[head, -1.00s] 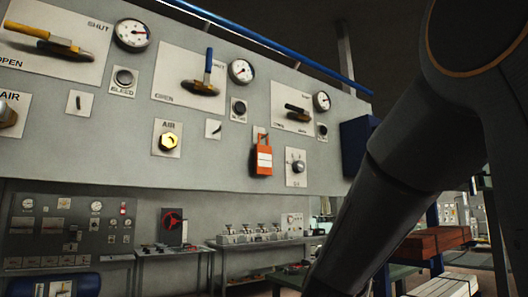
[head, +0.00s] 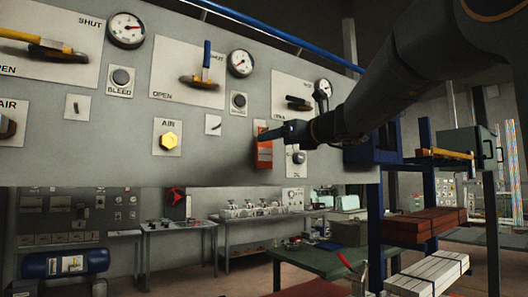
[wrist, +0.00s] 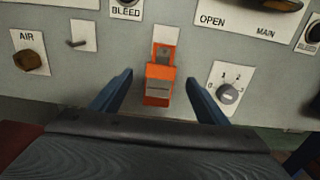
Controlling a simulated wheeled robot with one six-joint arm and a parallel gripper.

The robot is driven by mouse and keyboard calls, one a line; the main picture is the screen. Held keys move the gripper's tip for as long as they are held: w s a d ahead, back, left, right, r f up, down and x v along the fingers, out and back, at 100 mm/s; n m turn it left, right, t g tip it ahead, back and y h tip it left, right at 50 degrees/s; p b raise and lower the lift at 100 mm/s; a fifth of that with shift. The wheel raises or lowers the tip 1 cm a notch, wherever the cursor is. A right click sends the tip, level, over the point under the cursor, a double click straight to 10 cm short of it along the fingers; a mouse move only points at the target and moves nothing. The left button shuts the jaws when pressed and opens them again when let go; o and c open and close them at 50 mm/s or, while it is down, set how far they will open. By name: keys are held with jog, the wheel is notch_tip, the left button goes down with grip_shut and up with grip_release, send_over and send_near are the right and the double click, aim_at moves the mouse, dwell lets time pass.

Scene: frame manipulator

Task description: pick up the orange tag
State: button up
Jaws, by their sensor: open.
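The orange tag (head: 264,152) hangs on the grey panel, in its lower right part in the head view. In the wrist view the tag (wrist: 159,84) hangs from a small white plate and has a pale label band. My gripper (head: 283,135) is in front of the tag in the head view and hides part of it. In the wrist view my gripper (wrist: 158,88) is open, with one blue finger to the left of the tag and one to the right. Gaps show between the tag and both fingers. Nothing is held.
The grey panel (head: 60,160) carries a yellow AIR knob (head: 168,140), levers and gauges. A rotary knob (wrist: 228,93) sits close to the right finger. A green table (head: 320,262) and a rack with red boards (head: 425,225) stand below and to the right.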

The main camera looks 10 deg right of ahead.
jog(key=shift+p+x, duration=1.2)
jog(key=shift+x, duration=1.5)
jog(key=shift+d+f, duration=0.15)
jog(key=shift+f, duration=0.05)
jog(key=c, duration=1.3)
jog(key=shift+r, duration=0.1)
jog(key=b, duration=0.6)
send_near(265, 143)
jog(key=v, duration=0.3)
jog(key=r+v, duration=0.1)
jog(key=v, duration=0.6)
jog(key=shift+r, duration=0.15)
jog(key=o, duration=0.6)
jog(key=c, duration=0.6)
